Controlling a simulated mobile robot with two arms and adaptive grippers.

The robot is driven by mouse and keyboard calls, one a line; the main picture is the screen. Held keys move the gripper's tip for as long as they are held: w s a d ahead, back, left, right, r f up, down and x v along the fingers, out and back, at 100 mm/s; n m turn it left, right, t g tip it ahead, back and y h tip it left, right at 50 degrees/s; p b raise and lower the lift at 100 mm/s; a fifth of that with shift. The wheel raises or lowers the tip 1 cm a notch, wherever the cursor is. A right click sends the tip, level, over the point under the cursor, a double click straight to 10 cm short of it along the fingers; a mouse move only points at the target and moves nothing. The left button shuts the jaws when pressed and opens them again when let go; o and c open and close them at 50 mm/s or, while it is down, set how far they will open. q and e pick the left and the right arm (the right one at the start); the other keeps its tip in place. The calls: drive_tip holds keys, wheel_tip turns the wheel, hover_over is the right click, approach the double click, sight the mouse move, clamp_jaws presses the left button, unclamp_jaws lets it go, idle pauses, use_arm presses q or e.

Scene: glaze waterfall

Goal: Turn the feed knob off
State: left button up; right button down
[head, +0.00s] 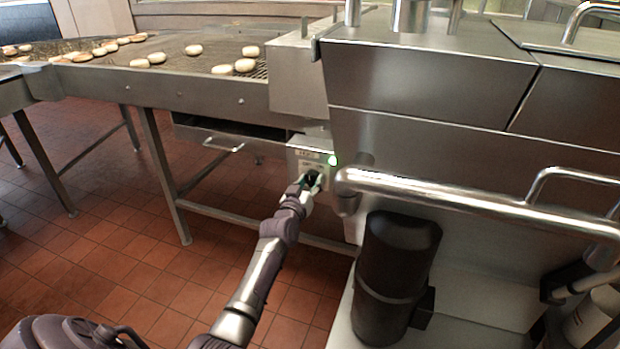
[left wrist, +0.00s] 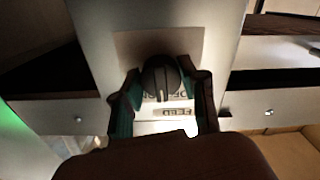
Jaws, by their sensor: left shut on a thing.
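The feed knob (left wrist: 160,76) is dark and round, with a pale pointer line, on a small grey control box (head: 298,156). In the left wrist view its line points down the picture, towards upside-down lettering that includes "FEED". My left gripper (left wrist: 161,88) is shut on the knob, one finger on each side. In the head view the left gripper (head: 311,184) is at the front of the box and mostly hides the knob. A green light (head: 333,160) glows at the box's upper right corner. My right gripper is not in view.
A steel conveyor (head: 190,82) carrying several pale round buns (head: 194,50) runs to the left. A thick steel pipe (head: 440,190) and a black cylinder (head: 395,265) stand right of my arm. The tiled floor (head: 120,250) at left is open.

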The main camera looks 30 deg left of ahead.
use_arm(q)
drive_tip(key=shift+r+n, duration=0.1)
drive_tip(key=shift+n, duration=0.4)
drive_tip(key=shift+n+p, duration=0.4)
drive_tip(key=shift+n, duration=1.9)
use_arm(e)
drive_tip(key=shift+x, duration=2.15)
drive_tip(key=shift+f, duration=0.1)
use_arm(q)
drive_tip(key=o, duration=1.1)
drive_tip(key=shift+o, duration=0.2)
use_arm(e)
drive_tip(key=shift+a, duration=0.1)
use_arm(q)
drive_tip(key=shift+s+d, duration=0.25)
drive_tip(key=shift+s, duration=0.25)
drive_tip(key=v, duration=1.1)
